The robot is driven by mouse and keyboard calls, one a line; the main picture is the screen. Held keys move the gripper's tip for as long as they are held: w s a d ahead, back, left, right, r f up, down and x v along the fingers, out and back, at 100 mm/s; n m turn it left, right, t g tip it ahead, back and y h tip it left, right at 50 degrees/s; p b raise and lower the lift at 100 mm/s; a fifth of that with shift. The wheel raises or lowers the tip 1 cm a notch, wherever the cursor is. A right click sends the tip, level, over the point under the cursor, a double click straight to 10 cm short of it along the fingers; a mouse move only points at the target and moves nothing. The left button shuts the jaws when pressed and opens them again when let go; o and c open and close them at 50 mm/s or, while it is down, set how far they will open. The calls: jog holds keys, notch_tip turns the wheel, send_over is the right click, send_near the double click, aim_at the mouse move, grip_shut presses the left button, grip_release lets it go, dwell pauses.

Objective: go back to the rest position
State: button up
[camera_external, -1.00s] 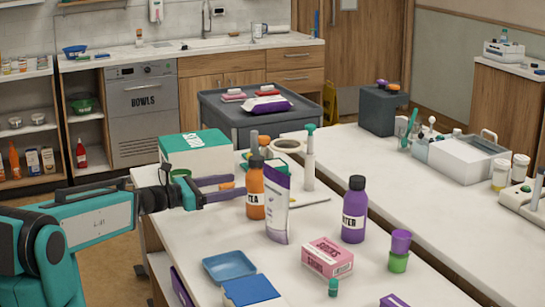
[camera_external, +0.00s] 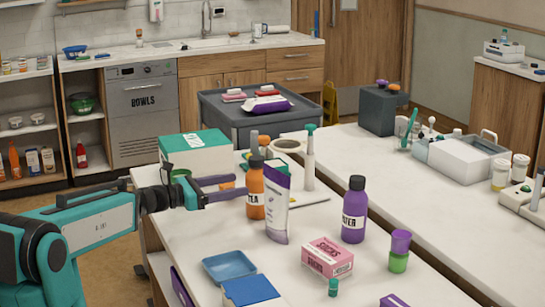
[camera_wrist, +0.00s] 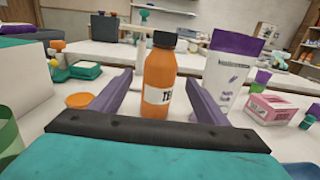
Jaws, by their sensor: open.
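The orange tea bottle (camera_external: 255,192) stands just right of the fingertips in the external view. A white and purple tube (camera_external: 277,210) stands upright right of the bottle; in the wrist view the tube (camera_wrist: 226,75) is close to the right finger. Whether either touches a finger I cannot tell.
A white and green box (camera_external: 196,155) stands behind my gripper. A blue tray (camera_external: 229,266), a pink box (camera_external: 327,258), a purple bottle (camera_external: 354,212) and stacked purple and green cups (camera_external: 399,251) stand toward the front and right. The far counter (camera_external: 420,215) has clear room.

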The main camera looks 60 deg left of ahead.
aim_at(251, 181)
jog(key=shift+s+r+p, duration=0.15)
jog(key=shift+s+p, duration=0.4)
jog(key=shift+p, duration=1.25)
jog(key=shift+w+f+b, duration=0.2)
jog(key=shift+f+b, duration=0.1)
jog(key=shift+b, duration=0.6)
jog(key=w+b, duration=0.2)
jog(key=b, duration=0.6)
jog(key=shift+w+b, duration=0.3)
jog(key=shift+b, duration=0.1)
jog(key=w, duration=0.1)
jog(key=w+b, duration=0.1)
jog(key=w, duration=0.2)
jog(key=shift+w+r, duration=0.2)
jog(key=shift+r, duration=0.05)
jog(key=shift+w+f, duration=0.2)
jog(key=shift+w, duration=0.6)
jog(key=shift+r, duration=0.1)
